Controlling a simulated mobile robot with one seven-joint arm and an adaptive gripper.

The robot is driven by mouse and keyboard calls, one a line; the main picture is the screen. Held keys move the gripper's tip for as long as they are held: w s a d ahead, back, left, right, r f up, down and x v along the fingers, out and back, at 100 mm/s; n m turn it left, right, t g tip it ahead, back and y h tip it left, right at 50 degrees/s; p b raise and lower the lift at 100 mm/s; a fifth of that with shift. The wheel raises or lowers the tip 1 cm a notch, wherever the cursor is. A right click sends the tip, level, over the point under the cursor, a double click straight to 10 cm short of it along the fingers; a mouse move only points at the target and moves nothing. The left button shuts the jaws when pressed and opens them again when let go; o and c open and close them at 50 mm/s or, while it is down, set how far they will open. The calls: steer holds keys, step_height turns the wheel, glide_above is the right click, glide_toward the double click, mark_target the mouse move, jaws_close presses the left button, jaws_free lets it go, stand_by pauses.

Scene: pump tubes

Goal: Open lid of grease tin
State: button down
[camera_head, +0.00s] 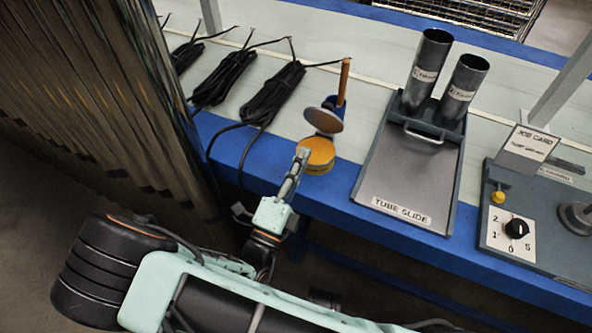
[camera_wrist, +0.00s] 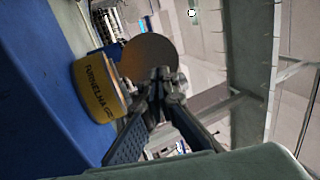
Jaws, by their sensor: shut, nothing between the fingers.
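The grease tin (camera_head: 318,158) is a round yellow tin on the blue front edge of the bench. It also shows in the wrist view (camera_wrist: 97,88), with dark lettering on its side. Its round lid (camera_head: 323,121) stands tilted up at the tin's far side, and the orange-yellow top of the tin shows. In the wrist view the lid (camera_wrist: 150,57) is a brownish disc behind my fingertips. My gripper (camera_head: 303,153) is shut and empty at the tin's near left side. Its fingertips (camera_wrist: 168,82) overlap the lid in the wrist view; I cannot tell whether they touch it.
A wooden-handled brush (camera_head: 344,82) stands behind the lid. The tube slide (camera_head: 412,170) with two metal tubes is right of the tin. Black cable bundles (camera_head: 272,95) lie to the left. A control box (camera_head: 510,230) with a dial is at far right.

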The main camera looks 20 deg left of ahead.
mark_target(321, 117)
steer(key=x, duration=0.8)
steer(key=shift+b, duration=0.35)
steer(key=shift+d+r+p, duration=0.1)
steer(key=shift+r+p, duration=0.1)
steer(key=shift+p, duration=0.2)
steer(key=shift+w+g, duration=0.1)
steer(key=shift+g, duration=0.3)
